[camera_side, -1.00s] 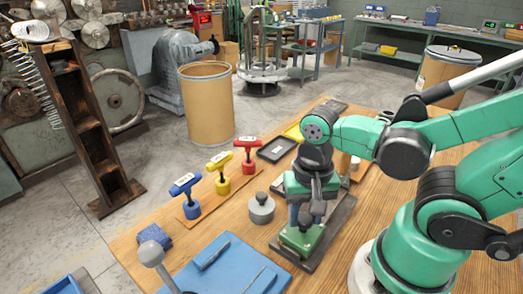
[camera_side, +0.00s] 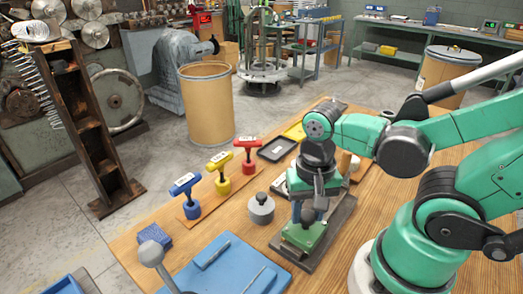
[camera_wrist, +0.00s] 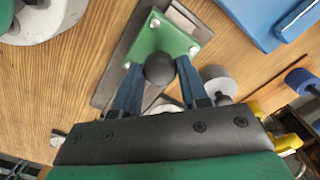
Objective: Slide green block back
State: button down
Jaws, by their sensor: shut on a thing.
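The green block (camera_side: 304,238) is a flat plate with pale corner bolts and a black ball knob. It sits at the near end of a dark grey rail (camera_side: 338,222) on the wooden table. In the wrist view the green block (camera_wrist: 165,38) shows at top centre, its knob (camera_wrist: 159,69) between my two blue fingers. My gripper (camera_side: 308,215) is over the block from above, shut on the knob; the exact contact is partly hidden.
A grey weight with a knob (camera_side: 261,208) stands just left of the rail. A blue tray (camera_side: 225,262) lies at the near left. Blue, yellow and red T-handles (camera_side: 220,172) stand in a row farther left. Bare table shows right of the rail.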

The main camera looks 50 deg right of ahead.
jog(key=d, duration=1.2)
jog(key=shift+d, duration=0.2)
jog(key=shift+c, duration=2.3)
grip_release()
jog(key=shift+r, duration=0.15)
jog(key=shift+r, duration=2.65)
jog(key=shift+a, duration=0.1)
jog(key=w+a+r+n+t, duration=0.2)
jog(key=w+a+n+t, duration=0.5)
jog(key=w+a+n, duration=0.2)
jog(key=a, duration=0.2)
jog(key=shift+a, duration=0.3)
